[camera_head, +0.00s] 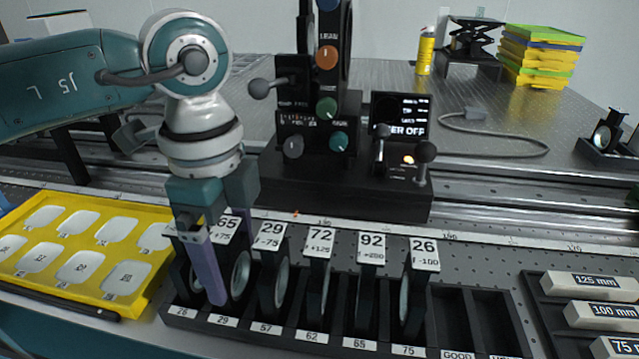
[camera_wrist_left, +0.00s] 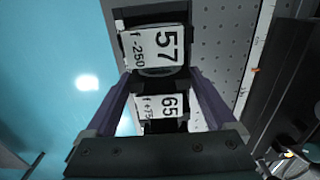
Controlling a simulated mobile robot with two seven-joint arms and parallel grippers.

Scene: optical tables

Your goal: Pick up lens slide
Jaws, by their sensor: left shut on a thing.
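The slide rack (camera_head: 249,324) holds several black lens slides with white number cards. My left gripper (camera_head: 208,272) points down at the rack's left end, with a purple finger in front of the leftmost slides. Gripper and finger mostly hide that slide in the head view. I cannot tell whether it is clear of its slot. Slide 65, f +75 (camera_head: 240,273) stands right beside it and also shows in the left wrist view (camera_wrist_left: 162,107). My right gripper is not in view.
Slides 29 (camera_head: 271,236), 72 (camera_head: 320,240), 92 (camera_head: 371,248) and 26 (camera_head: 424,254) stand close to the right. A yellow tray (camera_head: 148,262) lies left of the rack. A black instrument (camera_head: 335,190) stands behind it. A black holder (camera_head: 560,320) with labelled blocks is at right.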

